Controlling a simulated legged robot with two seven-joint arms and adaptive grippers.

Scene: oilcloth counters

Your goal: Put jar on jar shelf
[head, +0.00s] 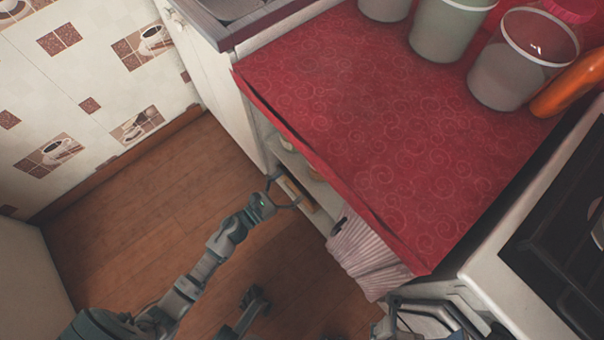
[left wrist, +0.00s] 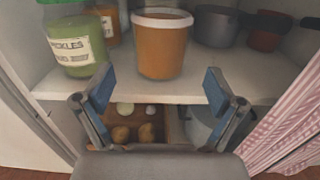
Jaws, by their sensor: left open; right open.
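In the left wrist view, a green-lidded jar labelled pickles (left wrist: 75,42) stands at the left of a white cupboard shelf (left wrist: 185,90). An orange-brown jar (left wrist: 109,28) stands partly hidden behind it. An orange tub with a white rim (left wrist: 161,50) stands at the shelf's front middle. My left gripper (left wrist: 158,85) is open and empty, its fingers apart in front of the shelf, with the tub beyond the gap. In the head view my left gripper (head: 283,191) is at the cupboard's open front. My right gripper (head: 415,315) is open near the bottom edge, partly cut off.
A red-covered counter (head: 370,120) lies above the cupboard, with several canisters (head: 508,62) at its back. A striped curtain (head: 365,258) hangs at the opening's right. Pots (left wrist: 216,25) stand on the shelf's right; a wooden box (left wrist: 143,120) sits below. The floor (head: 150,210) leftward is clear.

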